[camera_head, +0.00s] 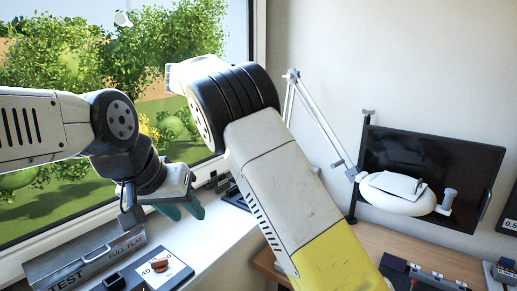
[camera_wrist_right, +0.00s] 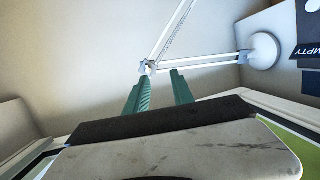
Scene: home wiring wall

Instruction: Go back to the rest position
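My left gripper (camera_head: 187,211) comes in from the left in the head view, over the white sill or counter by the window. Its two green fingers point down and are a little apart, with nothing seen between them. My right arm crosses the middle of the head view, raised and bent, and its gripper is hidden there. In the right wrist view my right gripper (camera_wrist_right: 162,77) has its two green fingers apart and empty. A white jointed lamp arm shows beyond the fingertips.
A grey case (camera_head: 85,262) marked TEST stands below my left gripper, beside a white card (camera_head: 163,270) with a red part. The lamp (camera_head: 322,132) stands before the wall near a dark screen (camera_head: 432,160). A wooden desk (camera_head: 375,240) carries several dark items at the right.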

